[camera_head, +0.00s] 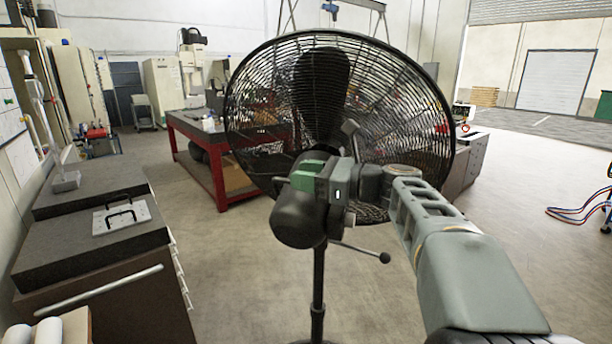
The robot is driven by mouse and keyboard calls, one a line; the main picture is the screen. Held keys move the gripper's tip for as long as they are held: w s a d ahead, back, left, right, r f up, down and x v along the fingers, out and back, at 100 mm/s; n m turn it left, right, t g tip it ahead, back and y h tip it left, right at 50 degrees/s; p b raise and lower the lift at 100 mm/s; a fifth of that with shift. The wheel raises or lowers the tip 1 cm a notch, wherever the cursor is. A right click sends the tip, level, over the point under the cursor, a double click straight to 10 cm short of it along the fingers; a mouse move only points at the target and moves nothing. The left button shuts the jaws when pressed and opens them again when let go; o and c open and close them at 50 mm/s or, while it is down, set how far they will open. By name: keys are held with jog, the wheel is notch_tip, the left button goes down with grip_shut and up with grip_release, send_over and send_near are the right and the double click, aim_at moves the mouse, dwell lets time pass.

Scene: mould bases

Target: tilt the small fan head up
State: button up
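A black fan (338,120) with a round wire cage stands in the middle, seen from behind. Its head looks close to upright. The dark motor housing (298,219) sits behind the cage, on a thin black pole (318,285). A thin lever with a round knob (384,258) sticks out to the right below the housing. My arm reaches in from the lower right, and my gripper (308,177) is at the upper part of the motor housing, overlapping it in view. Its fingertips are not clear, so I cannot tell whether it touches or grips the fan.
A dark-topped cabinet (95,243) with a handled plate (122,215) stands at the left. A red-framed workbench (217,165) is behind the fan on the left. A grey drawer cabinet (468,160) is behind on the right. The floor at the right is mostly clear, with cables (575,214) at the edge.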

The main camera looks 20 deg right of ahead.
jog(key=shift+d, duration=0.1)
jog(key=b+v, duration=0.1)
jog(key=v, duration=1.2)
jog(key=shift+s+d, duration=0.25)
jog(key=shift+s, duration=0.05)
jog(key=shift+c, duration=0.5)
